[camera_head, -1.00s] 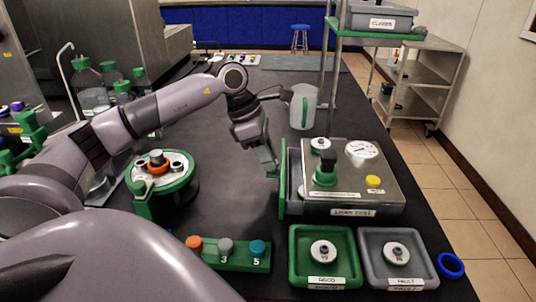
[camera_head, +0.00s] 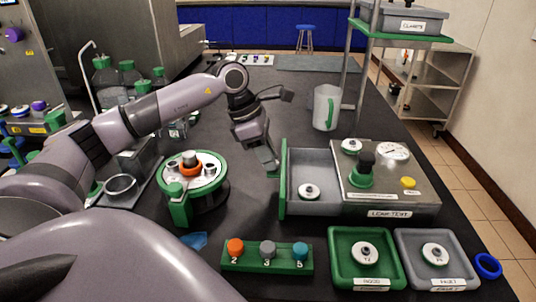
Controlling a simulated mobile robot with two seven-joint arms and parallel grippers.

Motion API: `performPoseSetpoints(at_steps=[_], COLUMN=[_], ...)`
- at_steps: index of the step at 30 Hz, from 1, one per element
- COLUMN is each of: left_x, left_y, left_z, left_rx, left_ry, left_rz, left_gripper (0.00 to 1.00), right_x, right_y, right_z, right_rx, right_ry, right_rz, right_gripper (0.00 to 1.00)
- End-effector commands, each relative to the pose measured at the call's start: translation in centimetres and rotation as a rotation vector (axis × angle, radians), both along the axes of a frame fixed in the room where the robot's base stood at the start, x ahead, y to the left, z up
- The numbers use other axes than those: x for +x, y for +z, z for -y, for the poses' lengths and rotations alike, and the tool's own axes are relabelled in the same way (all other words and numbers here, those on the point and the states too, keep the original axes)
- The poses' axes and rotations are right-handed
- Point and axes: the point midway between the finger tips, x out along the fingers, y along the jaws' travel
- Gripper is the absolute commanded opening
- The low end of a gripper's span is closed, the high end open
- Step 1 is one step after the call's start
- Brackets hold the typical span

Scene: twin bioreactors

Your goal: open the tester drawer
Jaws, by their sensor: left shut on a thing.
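The leak tester (camera_head: 400,200) is a grey box on the right of the dark bench, with a gauge, a yellow button and a green-and-black knob on top. Its drawer (camera_head: 315,166) stands out to the left, with a green front panel (camera_head: 283,185) and a grey tray. A white round cap-like part (camera_head: 309,191) lies in the drawer. My left gripper (camera_head: 272,170) is at the green front, shut on the drawer's handle, which the fingers mostly hide. My right gripper is not in view.
A green tray (camera_head: 339,276) and a grey tray (camera_head: 404,275), each with a white part, sit in front of the tester. A green rack (camera_head: 245,260) with coloured caps and a round green-rimmed fixture (camera_head: 180,205) stand to the left. A jug (camera_head: 326,107) stands behind.

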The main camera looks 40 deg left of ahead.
Motion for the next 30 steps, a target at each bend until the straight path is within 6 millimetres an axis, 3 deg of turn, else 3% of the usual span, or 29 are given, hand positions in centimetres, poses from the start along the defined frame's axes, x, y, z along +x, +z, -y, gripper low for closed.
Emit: performPoseSetpoints(at_steps=[8,9,10,11,20,30], left_x=[0.1,0.1,0.1,0.1,0.0,-1.1], left_y=[0.1,0.1,0.1,0.1,0.2,4.8], left_z=[0.0,0.0,0.0,0.0,0.0,-1.5], left_rx=[-0.001,-0.001,-0.001,-0.001,0.000,0.000], left_ry=[0.001,0.001,0.001,0.001,0.001,0.002], left_rz=[0.004,0.004,0.004,0.004,0.003,0.006], left_gripper=[0.00,0.39,0.49,0.52,0.52,0.52], right_x=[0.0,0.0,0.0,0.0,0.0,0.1], right_y=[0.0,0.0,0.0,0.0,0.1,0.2], right_z=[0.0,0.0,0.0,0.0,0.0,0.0], right_rx=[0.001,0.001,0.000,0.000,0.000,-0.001], right_ry=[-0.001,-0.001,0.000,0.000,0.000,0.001], right_rz=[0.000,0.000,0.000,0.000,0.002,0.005], right_gripper=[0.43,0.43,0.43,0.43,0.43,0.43])
